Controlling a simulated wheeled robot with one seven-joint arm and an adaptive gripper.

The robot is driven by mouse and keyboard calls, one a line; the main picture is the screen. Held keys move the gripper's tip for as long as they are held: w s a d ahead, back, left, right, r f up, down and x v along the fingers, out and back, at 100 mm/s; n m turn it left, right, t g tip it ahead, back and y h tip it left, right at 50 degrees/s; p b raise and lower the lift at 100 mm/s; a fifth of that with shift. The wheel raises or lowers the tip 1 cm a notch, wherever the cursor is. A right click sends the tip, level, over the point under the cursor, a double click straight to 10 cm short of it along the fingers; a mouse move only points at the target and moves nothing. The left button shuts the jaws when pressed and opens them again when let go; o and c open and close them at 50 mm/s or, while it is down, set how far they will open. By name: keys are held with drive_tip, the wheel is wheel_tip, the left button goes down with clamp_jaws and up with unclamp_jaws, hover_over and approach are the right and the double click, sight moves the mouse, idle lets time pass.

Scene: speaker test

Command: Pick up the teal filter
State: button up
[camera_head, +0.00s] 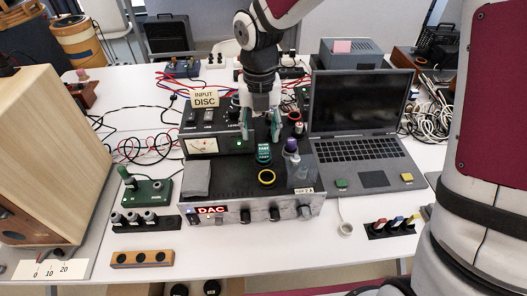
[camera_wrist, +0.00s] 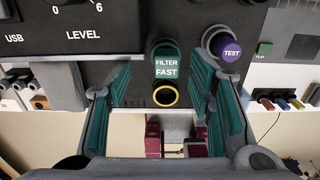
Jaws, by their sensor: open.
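The teal filter (camera_head: 264,154), a small cylinder with white lettering, stands upright on top of the black and silver DAC unit (camera_head: 255,213). In the wrist view the filter (camera_wrist: 166,64) reads "FILTER FAST". My gripper (camera_head: 261,127) is open and empty, above and behind the filter in the head view. In the wrist view the filter lies in the gap between the teal-padded fingers of my gripper (camera_wrist: 162,88), towards their far ends. I see no contact. Whether the fingertips reach down to its height I cannot tell.
A purple-topped TEST piece (camera_head: 291,146) stands just right of the filter. A yellow-ringed socket (camera_head: 266,177) lies in front. A grey cloth-like block (camera_head: 196,179) lies left. An open laptop (camera_head: 362,130) stands right, a wooden speaker (camera_head: 40,150) left. An INPUT DISC unit (camera_head: 205,141) is behind.

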sight(263, 146)
drive_tip(key=shift+s+d+f, duration=0.15)
drive_tip(key=shift+d+f, duration=0.05)
drive_tip(key=shift+f, duration=1.2)
drive_tip(key=shift+s+d+f, duration=0.1)
drive_tip(key=shift+d+f, duration=0.1)
drive_tip(key=shift+f, duration=1.15)
drive_tip(key=c, duration=1.1)
